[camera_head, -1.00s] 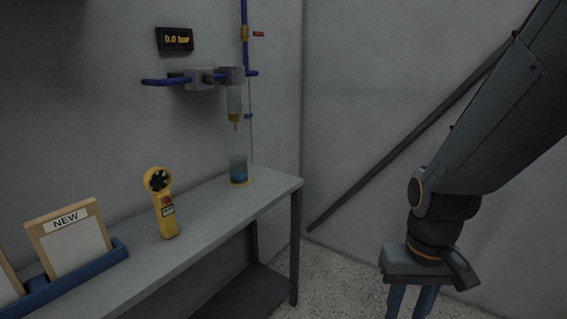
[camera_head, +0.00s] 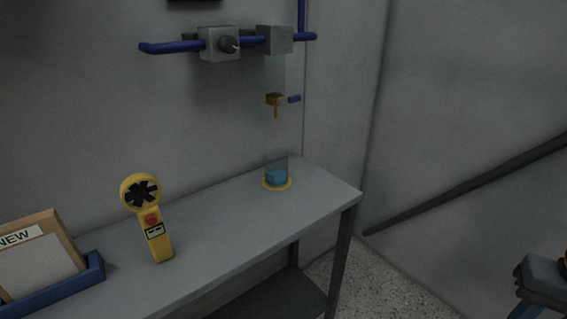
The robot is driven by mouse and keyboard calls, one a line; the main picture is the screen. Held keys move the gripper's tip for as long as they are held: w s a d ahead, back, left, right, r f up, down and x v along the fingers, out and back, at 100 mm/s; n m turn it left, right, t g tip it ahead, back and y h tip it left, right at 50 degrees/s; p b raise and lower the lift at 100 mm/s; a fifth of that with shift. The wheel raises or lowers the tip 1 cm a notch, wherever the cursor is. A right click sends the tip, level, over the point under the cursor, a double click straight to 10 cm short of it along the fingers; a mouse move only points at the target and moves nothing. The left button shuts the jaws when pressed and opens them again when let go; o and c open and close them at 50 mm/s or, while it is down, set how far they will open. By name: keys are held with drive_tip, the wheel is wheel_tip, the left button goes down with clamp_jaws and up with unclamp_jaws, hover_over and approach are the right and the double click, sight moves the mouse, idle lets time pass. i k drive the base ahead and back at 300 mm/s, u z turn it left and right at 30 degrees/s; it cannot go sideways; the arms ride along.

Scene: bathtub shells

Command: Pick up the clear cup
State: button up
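The clear cup (camera_head: 276,168) stands upright at the far right end of the grey bench, with blue liquid in its lower part. It sits on a yellow ring marked on the bench top, below a small brass tap (camera_head: 275,100). My gripper (camera_head: 526,311) shows only in part at the lower right edge, well to the right of the bench and away from the cup. Its fingertips are cut off by the frame, so its opening does not show.
The grey bench (camera_head: 225,213) runs along the wall. A yellow fan meter (camera_head: 150,215) stands on it left of the cup. A blue tray (camera_head: 60,287) holds boards at far left. Blue pipe (camera_head: 165,47) with grey valve blocks is above. Bench top between meter and cup is clear.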

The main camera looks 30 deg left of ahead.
sight(276, 168)
drive_tip(key=u, duration=0.35)
drive_tip(key=i, duration=0.75)
drive_tip(key=u, duration=1.15)
drive_tip(key=i, duration=0.5)
drive_tip(key=u, duration=0.4)
